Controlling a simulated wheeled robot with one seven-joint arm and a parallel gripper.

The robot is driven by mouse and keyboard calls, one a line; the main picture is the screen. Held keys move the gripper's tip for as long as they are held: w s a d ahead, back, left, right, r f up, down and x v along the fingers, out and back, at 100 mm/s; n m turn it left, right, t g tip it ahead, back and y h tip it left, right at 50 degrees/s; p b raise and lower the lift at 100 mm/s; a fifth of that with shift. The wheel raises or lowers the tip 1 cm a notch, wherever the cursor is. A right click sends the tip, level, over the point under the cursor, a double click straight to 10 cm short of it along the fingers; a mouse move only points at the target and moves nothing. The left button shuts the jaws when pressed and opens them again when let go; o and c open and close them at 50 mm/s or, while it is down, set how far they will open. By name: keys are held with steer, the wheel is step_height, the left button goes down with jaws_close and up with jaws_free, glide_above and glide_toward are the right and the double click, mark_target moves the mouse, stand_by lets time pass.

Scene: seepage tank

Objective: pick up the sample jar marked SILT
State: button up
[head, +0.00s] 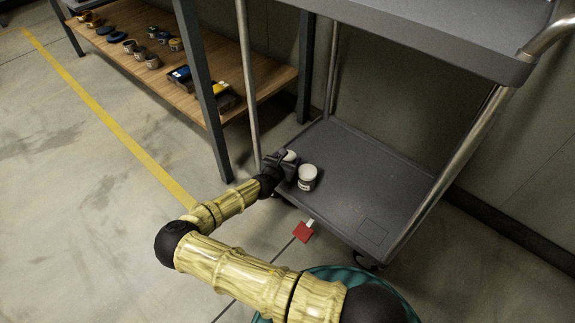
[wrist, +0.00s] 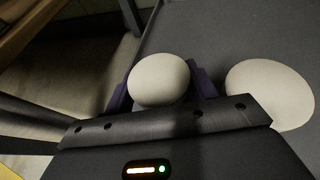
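Two sample jars with white lids stand close together on the grey lower shelf of the cart. One jar (head: 291,155) is at my gripper (head: 284,163), which hides most of its body in the head view. In the wrist view its round lid (wrist: 158,80) lies between my purple fingers (wrist: 160,92), one close on each side. Whether they press on the jar cannot be told. The other jar (head: 307,178) stands just to the right, outside the fingers, and its lid also shows in the wrist view (wrist: 270,95). Its label is too small to read, so I cannot tell which jar is SILT.
The cart's lower shelf (head: 365,190) is clear to the right of the jars. Its upper shelf (head: 440,35) overhangs, and a metal post (head: 246,80) rises at the left. A wooden rack shelf (head: 180,55) holds several jars and boxes. A red tag (head: 303,232) hangs at the shelf's front edge.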

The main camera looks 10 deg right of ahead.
steer(key=c, duration=0.5)
steer(key=shift+o, duration=0.2)
step_height(320, 180, up, 10)
steer(key=p, duration=0.6)
steer(key=shift+r, duration=0.1)
